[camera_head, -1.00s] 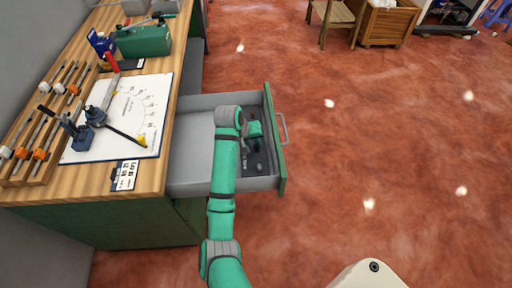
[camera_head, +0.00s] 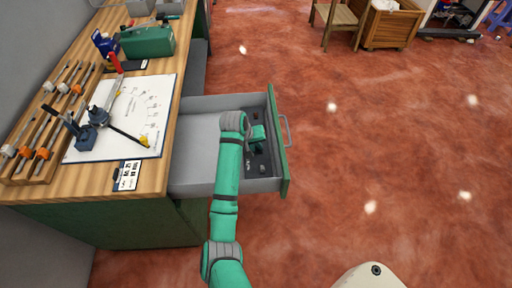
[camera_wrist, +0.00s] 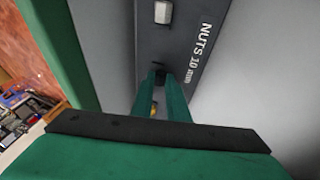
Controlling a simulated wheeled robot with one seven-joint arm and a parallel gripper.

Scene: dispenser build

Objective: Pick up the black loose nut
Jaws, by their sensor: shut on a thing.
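My gripper (camera_wrist: 160,78) shows at the centre of the wrist view, its two green fingers close together and shut on a small black piece, the black nut (camera_wrist: 157,72), at the fingertips. The nut is mostly hidden between the fingers and dark against the tray, so its height above the tray is hard to tell. A dark grey tray (camera_wrist: 180,45) marked "NUTS 10 mm" lies beyond the fingertips. In the head view my gripper (camera_head: 257,134) is over the right side of the open drawer (camera_head: 195,150); the nut cannot be made out there.
The drawer's green front (camera_head: 277,140) stands just right of my gripper. A pale square piece (camera_wrist: 162,12) sits in the tray. The wooden workbench (camera_head: 95,178), left of the drawer, holds a marked white sheet, tools and a green box (camera_head: 147,40). The red floor to the right is open.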

